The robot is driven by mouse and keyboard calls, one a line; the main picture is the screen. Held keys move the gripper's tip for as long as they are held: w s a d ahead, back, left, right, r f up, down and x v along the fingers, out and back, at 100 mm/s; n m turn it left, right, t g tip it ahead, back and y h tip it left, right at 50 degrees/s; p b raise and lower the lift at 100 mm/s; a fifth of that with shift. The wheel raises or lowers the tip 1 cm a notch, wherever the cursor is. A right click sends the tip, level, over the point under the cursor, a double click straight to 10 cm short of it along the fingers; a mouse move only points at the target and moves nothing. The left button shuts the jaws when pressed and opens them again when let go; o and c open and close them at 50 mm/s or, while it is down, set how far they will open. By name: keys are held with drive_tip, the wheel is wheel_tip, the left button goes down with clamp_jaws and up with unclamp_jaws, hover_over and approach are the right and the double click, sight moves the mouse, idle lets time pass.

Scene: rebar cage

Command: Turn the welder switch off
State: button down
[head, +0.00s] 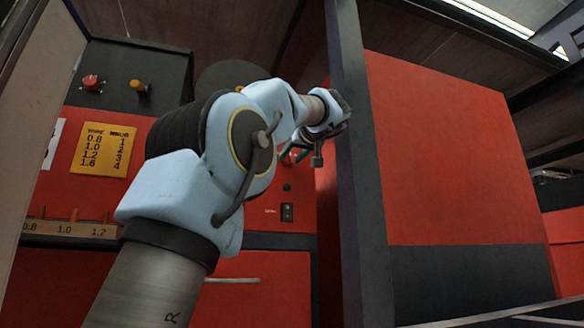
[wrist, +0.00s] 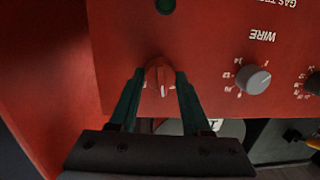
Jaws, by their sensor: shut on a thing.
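The welder switch is a red-orange rotary knob (wrist: 160,77) with a pale pointer line, on the red welder panel (wrist: 205,60) in the wrist view. My gripper (wrist: 160,92) is shut on this knob, with one dark green finger on each side. The pale line on the knob points towards my gripper's palm. In the head view, my gripper (head: 302,155) is at the red panel, beside the dark post; the knob cannot be made out there.
A grey WIRE dial (wrist: 253,79) sits right of the knob, and a dark green round lamp (wrist: 165,6) sits above it. In the head view a dark upright post (head: 357,170) stands close to my gripper. A yellow label (head: 100,150) and a red button (head: 92,82) are at the left.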

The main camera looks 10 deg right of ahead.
drive_tip(key=n+b, duration=0.2)
drive_tip(key=n, duration=0.1)
drive_tip(key=shift+f+h, duration=0.15)
drive_tip(key=shift+h, duration=0.15)
drive_tip(key=shift+n+h+b, duration=0.3)
drive_tip(key=shift+n+b, duration=0.25)
drive_tip(key=shift+n, duration=0.95)
drive_tip(key=shift+a, duration=0.1)
drive_tip(key=shift+c, duration=1.8)
unclamp_jaws()
